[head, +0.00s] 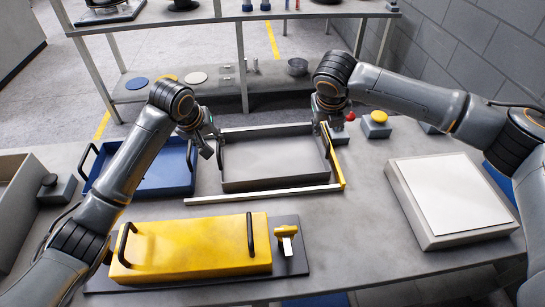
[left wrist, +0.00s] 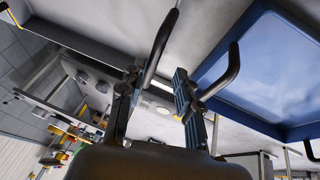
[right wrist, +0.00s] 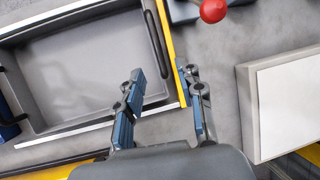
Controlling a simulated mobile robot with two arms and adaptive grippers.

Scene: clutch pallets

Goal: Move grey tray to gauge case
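The grey tray (head: 275,182) sits level on the workbench, with a black handle at each short end. My left gripper (head: 208,145) is just above its left handle, between it and the blue tray. The left wrist view shows its fingers (left wrist: 155,95) open near the grey tray's handle (left wrist: 160,45). My right gripper (head: 328,122) is at the tray's far right corner. In the right wrist view its fingers (right wrist: 160,83) are apart, beyond the right handle's near end, with nothing held. A yellow case (head: 190,245) with two handles lies in front; whether it is the gauge case is unclear.
A white strip (head: 260,195) and a yellow strip (head: 336,165) border the tray. The blue tray (head: 150,178) stands close on the left. A white-topped box (head: 450,195) is at right. A yellow button (head: 379,117) and red knob (head: 350,116) stand behind right.

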